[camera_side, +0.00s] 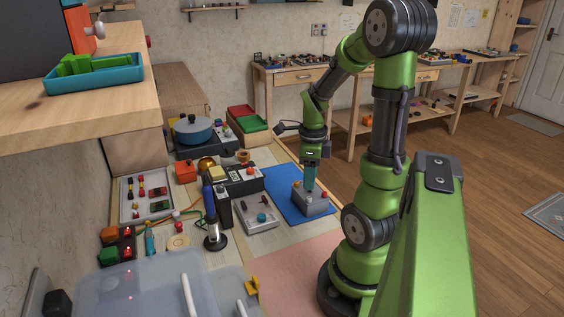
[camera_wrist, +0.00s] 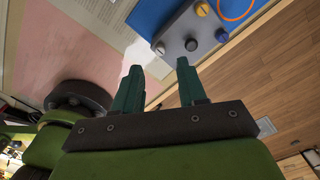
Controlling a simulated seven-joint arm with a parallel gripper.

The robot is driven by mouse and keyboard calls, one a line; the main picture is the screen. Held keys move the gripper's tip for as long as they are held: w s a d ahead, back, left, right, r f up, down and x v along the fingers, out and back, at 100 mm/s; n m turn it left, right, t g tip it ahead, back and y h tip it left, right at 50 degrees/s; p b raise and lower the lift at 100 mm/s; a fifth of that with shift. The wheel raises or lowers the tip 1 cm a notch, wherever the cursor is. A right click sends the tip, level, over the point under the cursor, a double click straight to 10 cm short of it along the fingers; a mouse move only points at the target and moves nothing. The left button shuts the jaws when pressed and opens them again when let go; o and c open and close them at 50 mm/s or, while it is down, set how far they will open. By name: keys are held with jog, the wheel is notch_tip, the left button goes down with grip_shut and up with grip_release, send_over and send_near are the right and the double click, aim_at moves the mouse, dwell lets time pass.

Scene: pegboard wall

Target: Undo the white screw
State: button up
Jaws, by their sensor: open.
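A grey block (camera_side: 313,201) stands on a blue mat. I cannot tell for sure which is the white screw; none looks clearly white. My gripper (camera_side: 311,187) points down at the block in the side view, and its tips hide part of the top. In the wrist view my gripper (camera_wrist: 159,66) has its teal fingers apart, with nothing between them.
The blue mat (camera_side: 278,186) has free room left of the block. A grey tray-like box (camera_side: 258,216) with a teal knob stands left of it. A soldering iron in a stand (camera_side: 214,238) is farther left. A pink mat (camera_side: 300,255) in front is clear.

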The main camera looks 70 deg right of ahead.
aim_at(309, 197)
jog(key=shift+f, duration=2.8)
grip_shut()
